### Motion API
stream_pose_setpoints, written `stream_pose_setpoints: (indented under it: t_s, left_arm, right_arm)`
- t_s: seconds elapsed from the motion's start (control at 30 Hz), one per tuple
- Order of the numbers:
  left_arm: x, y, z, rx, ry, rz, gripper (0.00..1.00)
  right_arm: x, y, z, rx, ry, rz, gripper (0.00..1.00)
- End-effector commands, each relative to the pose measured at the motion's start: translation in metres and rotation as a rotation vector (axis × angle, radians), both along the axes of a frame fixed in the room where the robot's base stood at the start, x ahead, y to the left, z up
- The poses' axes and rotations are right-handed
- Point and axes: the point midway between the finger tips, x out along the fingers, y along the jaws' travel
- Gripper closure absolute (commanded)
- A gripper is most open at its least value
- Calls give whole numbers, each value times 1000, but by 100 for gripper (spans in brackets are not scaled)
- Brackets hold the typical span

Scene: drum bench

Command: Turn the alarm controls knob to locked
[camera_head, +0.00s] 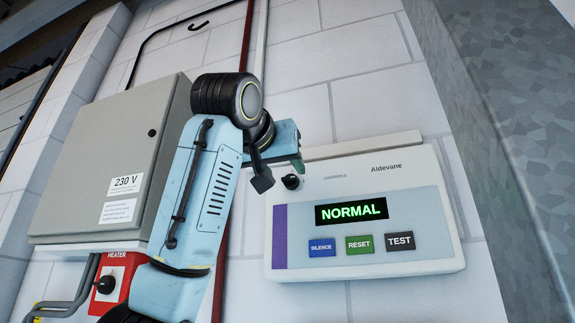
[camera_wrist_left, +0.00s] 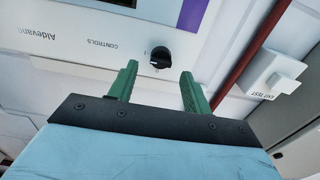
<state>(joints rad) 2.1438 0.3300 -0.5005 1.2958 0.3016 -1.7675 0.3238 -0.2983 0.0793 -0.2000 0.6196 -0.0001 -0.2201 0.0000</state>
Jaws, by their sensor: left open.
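The alarm controls knob (camera_head: 291,182) is a small black knob at the upper left of the white Aldevane panel (camera_head: 368,276). It also shows in the left wrist view (camera_wrist_left: 160,57), with a light pointer mark and the word CONTROLS beside it. The panel's screen (camera_head: 351,211) reads NORMAL in green. My left gripper (camera_head: 264,180) is just left of the knob in the head view. In the wrist view its two green fingers (camera_wrist_left: 158,74) are apart and empty, with the knob beyond their tips, roughly between them. I see no contact. My right gripper is out of view.
A grey 230 V cabinet (camera_head: 100,160) hangs at the left, above a red heater switch (camera_head: 112,282). Red and white pipes run behind my left arm. A white exit test box (camera_wrist_left: 274,76) shows in the wrist view. A grey column (camera_head: 510,140) stands at the right.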

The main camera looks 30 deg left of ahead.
Motion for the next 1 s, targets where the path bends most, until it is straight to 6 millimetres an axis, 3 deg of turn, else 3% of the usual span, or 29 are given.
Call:
stream_pose_setpoints:
  t_s: [0.23, 0.6, 0.93, 1.0]
  left_arm:
    - [31, 8, 1, 1, 1, 1, 51]
    - [36, 9, 0, 0, -1, 0, 51]
    - [36, 9, 0, 0, -1, 0, 93]
    - [36, 9, 0, -1, -1, 0, 94]
  right_arm:
    - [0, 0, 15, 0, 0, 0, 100]
    - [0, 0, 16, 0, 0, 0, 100]
    - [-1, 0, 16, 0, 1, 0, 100]
    - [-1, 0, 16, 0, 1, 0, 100]
